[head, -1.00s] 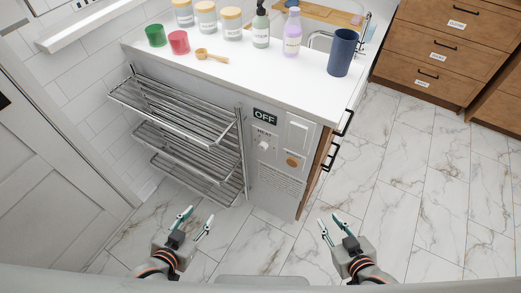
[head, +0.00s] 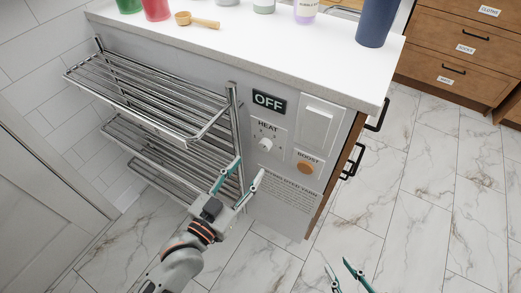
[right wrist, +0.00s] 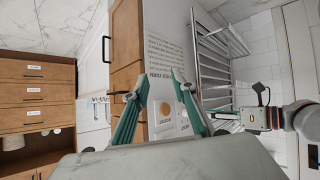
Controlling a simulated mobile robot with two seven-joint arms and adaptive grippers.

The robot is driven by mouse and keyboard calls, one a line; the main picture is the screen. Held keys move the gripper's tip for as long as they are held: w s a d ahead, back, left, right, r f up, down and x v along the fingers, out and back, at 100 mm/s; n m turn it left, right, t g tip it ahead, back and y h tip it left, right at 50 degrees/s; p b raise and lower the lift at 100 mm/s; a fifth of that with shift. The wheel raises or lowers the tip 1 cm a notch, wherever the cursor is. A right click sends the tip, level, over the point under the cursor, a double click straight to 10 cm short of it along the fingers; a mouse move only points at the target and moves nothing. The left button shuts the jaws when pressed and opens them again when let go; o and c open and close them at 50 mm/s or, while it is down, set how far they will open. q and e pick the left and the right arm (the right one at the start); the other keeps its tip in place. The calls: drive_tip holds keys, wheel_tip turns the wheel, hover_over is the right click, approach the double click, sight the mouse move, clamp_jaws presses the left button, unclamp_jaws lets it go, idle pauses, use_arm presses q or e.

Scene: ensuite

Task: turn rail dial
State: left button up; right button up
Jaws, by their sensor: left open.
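The rail dial is a small white knob (head: 265,144) under the word HEAT on the grey panel at the end of the counter. A black sign (head: 268,101) above it reads OFF. The heated rail (head: 150,95) is a rack of chrome bars left of the panel. My left gripper (head: 249,167) is open, its fingertips just below and left of the dial, apparently not touching it. My right gripper (head: 340,270) is low at the bottom edge in the head view; its open, empty fingers show in the right wrist view (right wrist: 160,78).
A white rocker switch (head: 317,125) and an orange BOOST button (head: 306,167) sit right of the dial. Cups, a wooden scoop (head: 198,21) and bottles stand on the white counter (head: 230,48). Marble floor to the right is clear.

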sight(263, 147)
use_arm(q)
drive_tip(key=b+x, duration=0.1)
drive_tip(key=x, duration=0.6)
drive_tip(key=shift+w+d+r, duration=0.15)
drive_tip(key=shift+w, duration=0.1)
drive_tip(key=c, duration=1.1)
